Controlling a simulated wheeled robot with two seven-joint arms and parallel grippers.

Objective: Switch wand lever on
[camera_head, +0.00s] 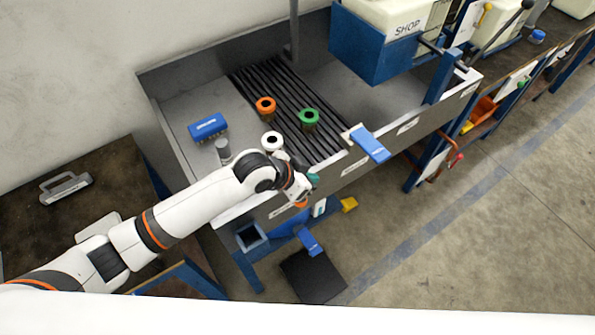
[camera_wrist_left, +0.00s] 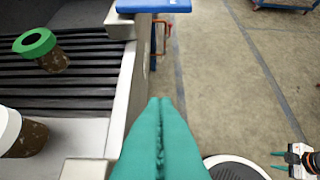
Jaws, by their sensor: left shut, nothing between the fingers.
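My left gripper (camera_head: 313,181) is at the front rim of the grey sink (camera_head: 237,208). Its teal fingers (camera_wrist_left: 160,103) are shut with nothing between them. A red-orange handle (camera_head: 454,161) hangs under the bench to the right. I cannot tell which part is the wand lever. My right gripper (camera_wrist_left: 279,160) shows small in the left wrist view, with two teal fingers apart and nothing seen between them.
Orange-topped (camera_head: 265,106), green-topped (camera_head: 309,117) and white-topped (camera_head: 272,141) cups stand in the sink. A blue brush (camera_head: 207,127) lies left of them. A blue pedal (camera_head: 310,242) and black mat (camera_head: 314,277) are below. The floor at right is clear.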

